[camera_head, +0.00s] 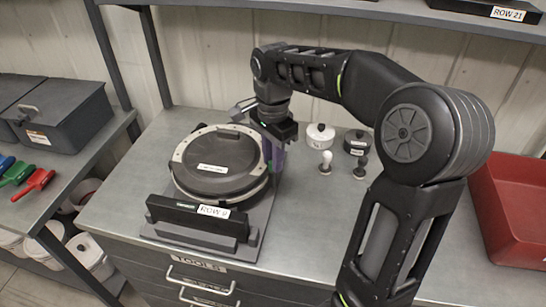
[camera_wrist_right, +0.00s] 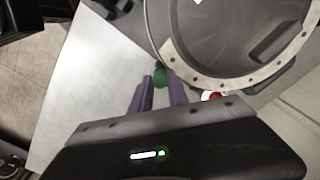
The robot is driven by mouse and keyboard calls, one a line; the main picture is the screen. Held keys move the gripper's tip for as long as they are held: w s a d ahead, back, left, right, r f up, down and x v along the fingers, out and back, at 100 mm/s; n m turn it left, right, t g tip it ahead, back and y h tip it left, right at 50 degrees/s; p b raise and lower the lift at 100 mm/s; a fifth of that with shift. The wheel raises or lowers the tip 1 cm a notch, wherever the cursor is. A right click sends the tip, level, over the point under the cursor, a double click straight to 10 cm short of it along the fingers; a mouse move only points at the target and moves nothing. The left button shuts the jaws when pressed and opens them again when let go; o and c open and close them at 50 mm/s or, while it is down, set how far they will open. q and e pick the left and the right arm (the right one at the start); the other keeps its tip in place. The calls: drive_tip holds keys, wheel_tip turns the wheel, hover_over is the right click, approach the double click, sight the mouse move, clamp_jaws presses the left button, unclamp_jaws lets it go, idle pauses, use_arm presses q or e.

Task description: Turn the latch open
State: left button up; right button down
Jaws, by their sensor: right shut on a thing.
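The seed meter (camera_head: 195,190) is a round dark drum with a grey lid (camera_head: 222,158) and a pale bolted ring, standing on a grey base. My right gripper (camera_head: 273,158) reaches down at the drum's right rim. In the right wrist view, its purple fingers (camera_wrist_right: 159,82) close around a small green knob (camera_wrist_right: 160,77), apparently the latch, just outside the ring (camera_wrist_right: 236,82). In the head view the gripper hides this knob. A small red and white part (camera_wrist_right: 212,96) sits by the ring. My left gripper is out of view.
A black bar labelled ROW 9 (camera_head: 195,212) stands in front of the drum. Two small lidded pots (camera_head: 320,134) and two knobbed stampers (camera_head: 325,161) are to the right. A red bin (camera_head: 510,205) is at far right. Bare bench (camera_head: 300,225) lies between.

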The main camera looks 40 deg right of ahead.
drive_tip(key=shift+m, duration=0.7)
drive_tip(key=c, duration=1.3)
unclamp_jaws()
drive_tip(key=shift+o, duration=0.2)
